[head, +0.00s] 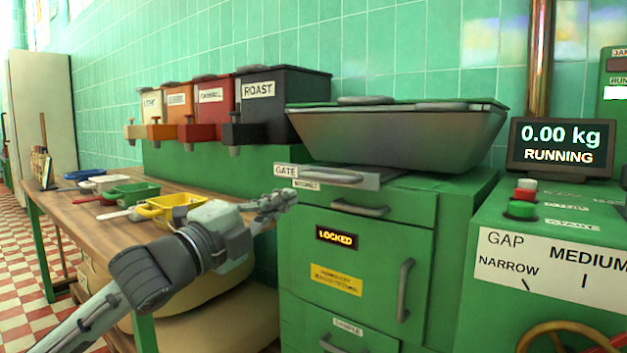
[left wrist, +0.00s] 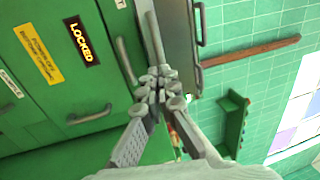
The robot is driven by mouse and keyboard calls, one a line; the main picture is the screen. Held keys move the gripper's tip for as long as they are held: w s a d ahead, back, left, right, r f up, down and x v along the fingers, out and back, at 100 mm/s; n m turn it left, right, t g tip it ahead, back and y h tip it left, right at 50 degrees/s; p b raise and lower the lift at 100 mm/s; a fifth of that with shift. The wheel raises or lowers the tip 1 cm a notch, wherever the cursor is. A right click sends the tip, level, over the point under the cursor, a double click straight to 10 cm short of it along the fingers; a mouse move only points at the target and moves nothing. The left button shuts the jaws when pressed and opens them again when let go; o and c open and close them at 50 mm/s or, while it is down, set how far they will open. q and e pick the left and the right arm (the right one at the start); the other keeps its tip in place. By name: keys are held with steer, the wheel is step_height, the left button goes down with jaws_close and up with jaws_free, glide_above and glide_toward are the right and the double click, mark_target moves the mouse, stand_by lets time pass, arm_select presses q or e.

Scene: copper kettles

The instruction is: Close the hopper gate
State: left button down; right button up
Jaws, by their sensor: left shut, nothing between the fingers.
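The hopper (head: 400,137) is a wide grey bin with green lids on top of the green machine. Below its front left side, the grey metal gate plate (head: 368,184) with a "GATE" label sticks out and carries a bar handle (head: 330,177). In the left wrist view the gate handle (left wrist: 153,42) runs up from just beyond my fingertips. My left gripper (head: 284,197) is shut and empty, just left of and below the gate label; it also shows in the left wrist view (left wrist: 160,84). Whether it touches the handle I cannot tell. My right gripper is out of view.
A drawer handle (head: 361,208) sits close below the gate. The cabinet sign (head: 337,238) reads "LOCKED". The screen (head: 560,147) reads "0.00 kg RUNNING". A wooden table (head: 88,215) with trays is at left, below several coloured bins, including the "ROAST" bin (head: 288,108).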

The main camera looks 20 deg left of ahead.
mark_target(323, 179)
arm_select(q)
steer(key=x, duration=0.7)
steer(key=shift+w+d+r, duration=0.1)
steer(key=shift+w, duration=0.25)
steer(key=shift+w+d, duration=0.15)
steer(key=shift+w, duration=0.3)
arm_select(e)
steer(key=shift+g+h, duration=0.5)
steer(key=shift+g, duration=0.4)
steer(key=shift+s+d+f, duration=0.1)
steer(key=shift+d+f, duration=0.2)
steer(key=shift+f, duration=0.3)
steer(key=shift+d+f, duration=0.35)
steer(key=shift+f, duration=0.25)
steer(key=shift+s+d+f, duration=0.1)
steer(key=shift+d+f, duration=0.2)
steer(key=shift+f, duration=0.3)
arm_select(q)
steer(key=shift+r+p, duration=0.1)
steer(key=shift+p, duration=0.25)
